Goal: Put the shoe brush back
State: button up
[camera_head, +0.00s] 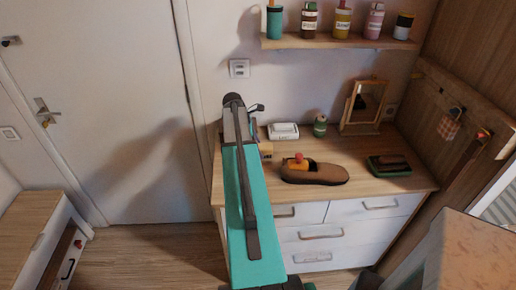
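My teal arm reaches up over the dresser's left side. My gripper (252,127) is at its far end, mostly hidden behind the arm. A tan piece (265,148) shows just right of the arm; whether my gripper touches it cannot be told. The fingers are not clearly visible.
A white box (283,131), a small green jar (320,126) and a framed mirror (363,103) stand along the dresser's back. A wall shelf (335,42) above holds several bottles. A hook rail (455,98) is on the right wall. The dresser's front right is clear.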

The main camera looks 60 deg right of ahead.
jog(key=shift+o, duration=0.7)
jog(key=shift+r, duration=0.2)
jog(key=b+v, duration=0.3)
jog(key=v, duration=0.9)
jog(key=shift+b, duration=0.35)
